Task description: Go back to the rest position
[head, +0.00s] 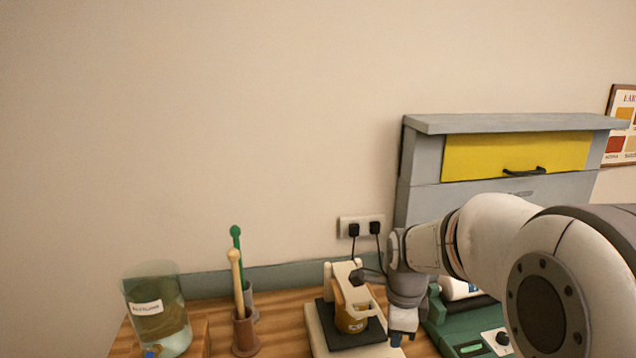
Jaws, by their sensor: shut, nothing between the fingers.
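My gripper (397,337) is at the end of my arm, low in the head view and right of centre. It points down over the table, just right of a white device with a black plate (350,338). The fingertips are small and close together, with nothing seen between them. An amber jar (350,316) sits on the black plate under the device's white arm (344,275), beside my gripper. I cannot tell whether my gripper touches the device.
A labelled glass jar (158,325) and holders with a green-topped (236,232) and a wooden pestle (236,270) stand at left. A green machine (470,325) is partly behind my arm. A grey cabinet (420,160) with a yellow drawer (490,158) stands behind. The wall area upper left is clear.

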